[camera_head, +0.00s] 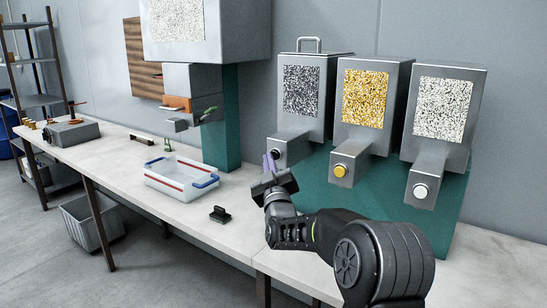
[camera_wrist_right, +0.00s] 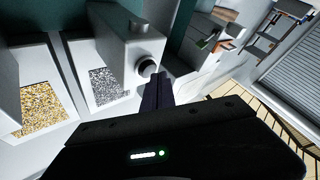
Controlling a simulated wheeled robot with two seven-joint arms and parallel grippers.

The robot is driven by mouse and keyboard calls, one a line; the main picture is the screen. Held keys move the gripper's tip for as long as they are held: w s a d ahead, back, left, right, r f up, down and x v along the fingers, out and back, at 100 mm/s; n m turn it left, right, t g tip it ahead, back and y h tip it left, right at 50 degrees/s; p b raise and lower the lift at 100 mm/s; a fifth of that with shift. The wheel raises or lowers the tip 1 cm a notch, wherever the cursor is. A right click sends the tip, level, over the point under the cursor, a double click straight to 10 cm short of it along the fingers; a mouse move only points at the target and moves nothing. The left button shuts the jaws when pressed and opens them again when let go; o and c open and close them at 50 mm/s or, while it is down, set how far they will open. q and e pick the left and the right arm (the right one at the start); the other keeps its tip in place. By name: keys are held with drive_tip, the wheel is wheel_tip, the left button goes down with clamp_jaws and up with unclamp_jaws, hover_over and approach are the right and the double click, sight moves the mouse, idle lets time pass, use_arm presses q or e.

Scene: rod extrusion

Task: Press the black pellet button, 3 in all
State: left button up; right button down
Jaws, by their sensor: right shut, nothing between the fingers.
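The black pellet button (camera_head: 277,154) sits on the front of the snout of the leftmost dispenser (camera_head: 301,90), whose window shows black and white pellets. My right gripper (camera_head: 269,161) is shut and empty, its fingertips right in front of and slightly left of the button in the head view. In the right wrist view the black button (camera_wrist_right: 147,68) is just beyond the fingertips (camera_wrist_right: 157,78); I cannot tell whether they touch. The yellow button (camera_head: 340,170) and the white button (camera_head: 420,191) are on the other two dispensers. My left gripper is not in view.
A clear bin with blue handles (camera_head: 182,177) stands on the table left of my gripper. A large machine (camera_head: 205,30) hangs behind the bin. The table front has free room.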

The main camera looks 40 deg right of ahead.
drive_tip(key=shift+w+d+b, duration=0.1)
drive_tip(key=shift+d+b, duration=0.25)
drive_tip(key=shift+d, duration=0.15)
idle(0.5)
idle(0.3)
drive_tip(key=shift+s+a+b, duration=0.25)
drive_tip(key=shift+a+b, duration=0.1)
drive_tip(key=shift+a, duration=0.55)
drive_tip(key=a, duration=0.2)
drive_tip(key=s+a, duration=0.1)
drive_tip(key=a, duration=0.1)
drive_tip(key=shift+s+a+b, duration=0.2)
drive_tip(key=shift+a+b, duration=0.1)
drive_tip(key=shift+a, duration=0.05)
idle(0.7)
